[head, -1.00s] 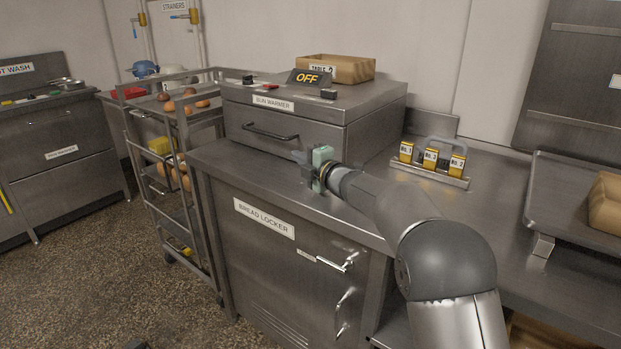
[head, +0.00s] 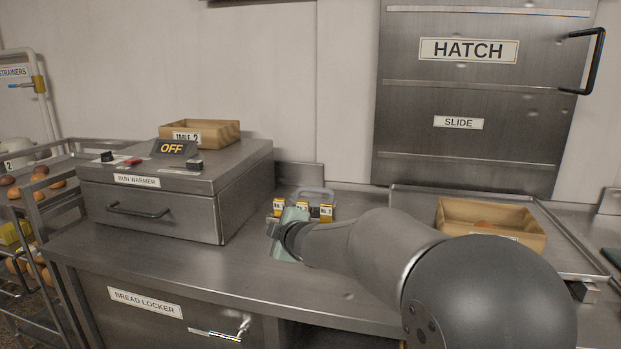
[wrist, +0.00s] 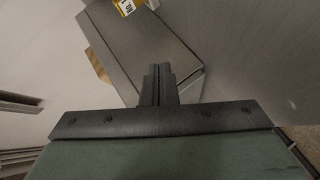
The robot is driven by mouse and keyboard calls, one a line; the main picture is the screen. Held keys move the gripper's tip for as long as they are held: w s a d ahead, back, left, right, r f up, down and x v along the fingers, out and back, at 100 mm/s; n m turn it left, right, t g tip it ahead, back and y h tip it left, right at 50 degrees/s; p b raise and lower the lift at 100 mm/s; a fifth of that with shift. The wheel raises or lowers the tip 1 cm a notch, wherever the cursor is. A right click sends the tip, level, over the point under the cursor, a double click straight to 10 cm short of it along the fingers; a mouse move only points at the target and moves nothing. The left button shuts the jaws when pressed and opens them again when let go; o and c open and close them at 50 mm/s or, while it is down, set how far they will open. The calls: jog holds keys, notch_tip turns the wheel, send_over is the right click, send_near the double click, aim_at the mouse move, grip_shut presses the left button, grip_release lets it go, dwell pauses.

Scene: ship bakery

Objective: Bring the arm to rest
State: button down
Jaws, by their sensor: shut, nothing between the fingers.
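My gripper (head: 274,230) is above the steel counter in the head view, in front of the row of yellow numbered tags and to the right of the bun warmer. In the wrist view its fingers (wrist: 159,72) are together with nothing between them. My arm reaches in from the lower right of the head view and hides part of the counter. The gripper's green body hides part of the tag rack.
The bun warmer (head: 180,190), its sign reading OFF, bears a box (head: 222,133) labelled TABLE 2. Another box (head: 530,232) sits on a tray (head: 575,245) at right, below the hatch (head: 470,100). A rolling rack (head: 45,195) with buns stands at left. The counter (head: 230,262) front is clear.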

jog(key=s+d+f+m+g+h+p, duration=0.1)
jog(key=s+d+m+g+h+p, duration=0.55)
jog(key=s+d+m, duration=0.85)
jog(key=s+d+f+m+g+p, duration=0.1)
jog(key=s+d, duration=0.3)
jog(key=s, duration=0.8)
jog(key=s+d+f+m+g+p, duration=0.1)
jog(key=s+d+g+p, duration=0.1)
jog(key=s, duration=1)
jog(key=shift+d+f+m+g, duration=0.3)
jog(key=shift+d+g, duration=0.55)
jog(key=shift+g, duration=0.4)
